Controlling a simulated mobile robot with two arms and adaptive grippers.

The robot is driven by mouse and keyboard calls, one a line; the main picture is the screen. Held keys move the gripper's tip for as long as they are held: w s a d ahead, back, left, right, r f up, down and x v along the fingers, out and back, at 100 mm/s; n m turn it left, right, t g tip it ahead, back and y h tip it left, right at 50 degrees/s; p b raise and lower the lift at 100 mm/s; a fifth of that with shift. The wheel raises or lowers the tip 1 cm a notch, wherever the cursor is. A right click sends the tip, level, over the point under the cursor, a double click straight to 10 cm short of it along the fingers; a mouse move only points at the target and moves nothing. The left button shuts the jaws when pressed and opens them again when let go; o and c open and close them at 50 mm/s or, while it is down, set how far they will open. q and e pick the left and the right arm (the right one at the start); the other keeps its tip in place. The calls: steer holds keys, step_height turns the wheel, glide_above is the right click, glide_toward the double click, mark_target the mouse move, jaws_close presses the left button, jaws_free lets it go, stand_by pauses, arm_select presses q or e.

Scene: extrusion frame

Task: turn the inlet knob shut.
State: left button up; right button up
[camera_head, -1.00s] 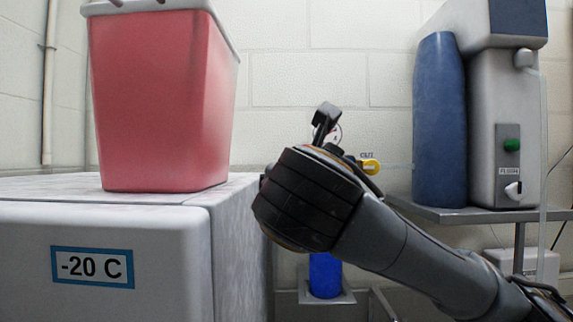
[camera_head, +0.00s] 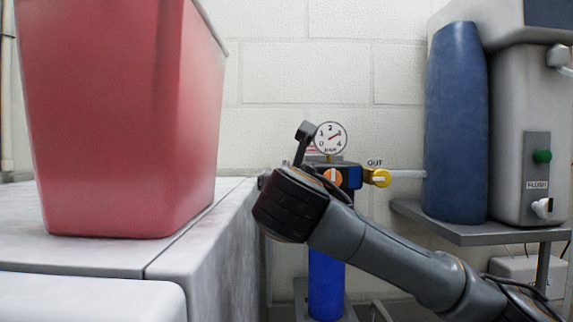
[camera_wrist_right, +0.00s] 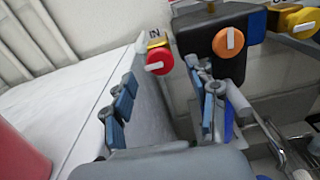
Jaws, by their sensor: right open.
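The red inlet knob (camera_wrist_right: 159,61) with a white bar sits under an "IN" label in the right wrist view. Its bar lies nearly level in that picture. My right gripper (camera_wrist_right: 168,92) is open, its two blue-padded fingers apart, with the knob beyond the gap between the fingertips and not touched. In the head view my right arm (camera_head: 370,245) reaches in from the right and hides the inlet knob. The filter unit there shows an orange knob (camera_head: 333,177), a yellow outlet knob (camera_head: 379,178), a pressure gauge (camera_head: 330,138) and a blue bowl (camera_head: 326,285). My left gripper is not in view.
A white freezer (camera_head: 215,255) stands close on the left of my right arm, with a red bin (camera_head: 120,120) on top. At right, a shelf (camera_head: 475,232) holds a blue cylinder (camera_head: 455,125) and a grey dispenser (camera_head: 515,130).

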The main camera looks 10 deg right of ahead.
steer(key=w+p, duration=0.1)
steer(key=w, duration=0.1)
steer(key=w+d, duration=0.1)
steer(key=w, duration=0.1)
steer(key=shift+w+p, duration=0.15)
steer(key=shift+p, duration=0.2)
steer(key=shift+w, duration=0.1)
steer(key=shift+c, duration=0.2)
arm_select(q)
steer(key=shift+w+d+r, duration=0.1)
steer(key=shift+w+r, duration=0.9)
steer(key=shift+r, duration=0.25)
arm_select(e)
steer(key=c, duration=1.1)
